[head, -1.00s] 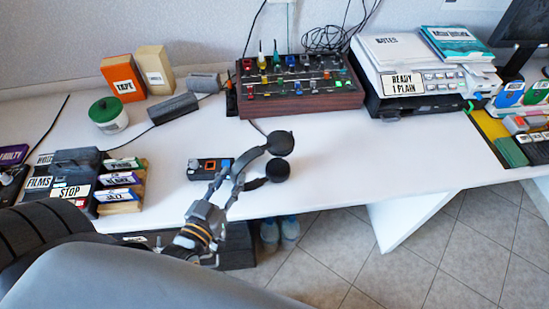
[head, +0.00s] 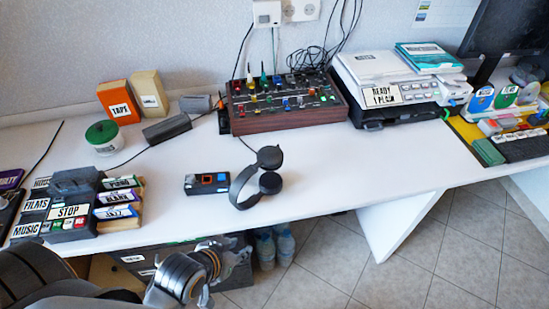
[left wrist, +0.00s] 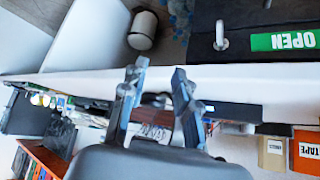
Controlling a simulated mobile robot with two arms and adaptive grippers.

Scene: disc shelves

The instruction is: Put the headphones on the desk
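The black headphones (head: 258,180) rest on the white desk (head: 350,170) near its front edge, with the band to the left and the ear cups to the right. Nothing holds them. My left gripper (head: 215,258) is below and in front of the desk edge, down and left of the headphones and apart from them. The left wrist view shows its two fingers (left wrist: 158,85) spread with nothing between them. I cannot make out the headphones in that view. My right gripper is not in view.
A small dark device (head: 207,183) lies just left of the headphones. A mixer panel (head: 287,103) stands behind them. A label box (head: 70,205) is at left, and a printer (head: 400,85) is at back right. The desk right of the headphones is clear.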

